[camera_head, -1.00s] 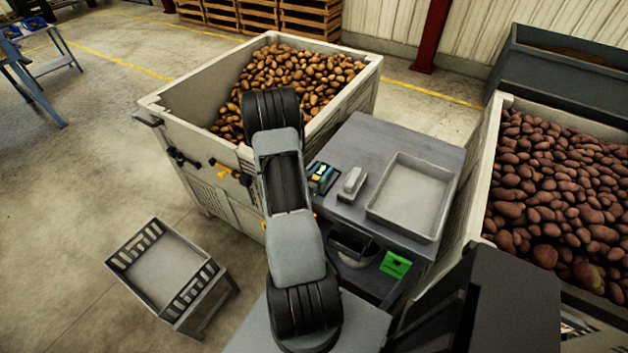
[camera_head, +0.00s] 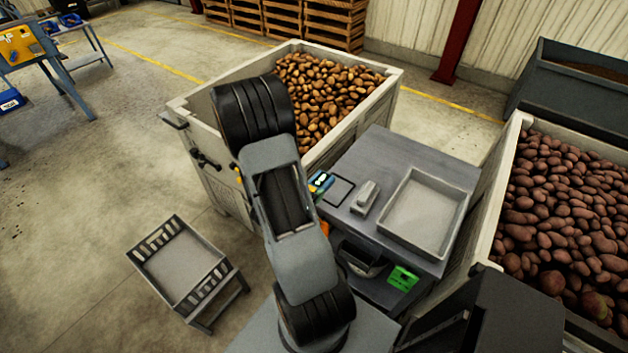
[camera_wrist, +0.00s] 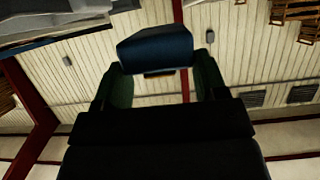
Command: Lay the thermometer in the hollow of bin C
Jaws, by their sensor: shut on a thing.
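The thermometer (camera_head: 320,183) is a small blue and yellow device at the cart's left edge, partly behind my arm. In the wrist view it is a dark blue block (camera_wrist: 155,48) between my gripper's (camera_wrist: 158,80) two dark green fingers, which are shut on it. In the head view my arm hides the gripper. A pale bin (camera_head: 390,82) with brown potatoes stands behind my arm, its potatoes sloping away from an open left part. Another pale bin (camera_head: 508,140) at right is full of reddish potatoes. No letter is readable, so I cannot tell which is bin C.
A grey cart (camera_head: 375,150) carries a shallow tray (camera_head: 468,195), a small grey block (camera_head: 364,198) and an empty dark-outlined square (camera_head: 340,190). A low grey stand (camera_head: 180,265) is at lower left. Open floor (camera_head: 90,190) lies left of the bins.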

